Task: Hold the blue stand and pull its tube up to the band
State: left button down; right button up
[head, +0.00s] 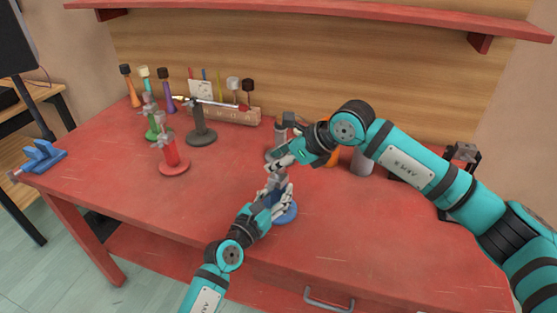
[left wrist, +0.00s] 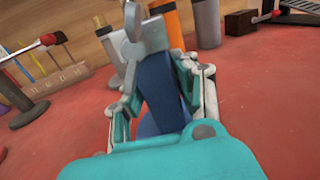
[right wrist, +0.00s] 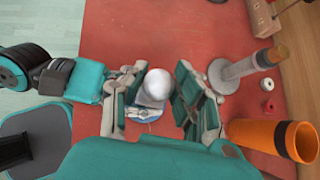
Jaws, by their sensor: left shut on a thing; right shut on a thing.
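The blue stand (head: 287,214) stands on the red table near its front. My left gripper (head: 276,198) is around its blue post (left wrist: 162,92), one finger on each side, and shut on it. A pale grey tube rises from the post; its rounded top (right wrist: 157,83) shows between the fingers of my right gripper (head: 279,169). The right gripper is above the left one and shut on the tube. In the right wrist view part of the blue base (right wrist: 145,113) shows below the tube. The fingers hide much of the post and tube, and I cannot make out the band.
A grey stand (right wrist: 222,77) and an orange cup (right wrist: 270,137) are close to my right gripper. Red (head: 171,155), green (head: 152,133) and dark (head: 200,130) stands are at the left, before a wooden rack (head: 235,115).

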grip_shut()
jog(key=shift+r, duration=1.45)
jog(key=o, duration=1)
grip_release()
jog(key=v, duration=1.2)
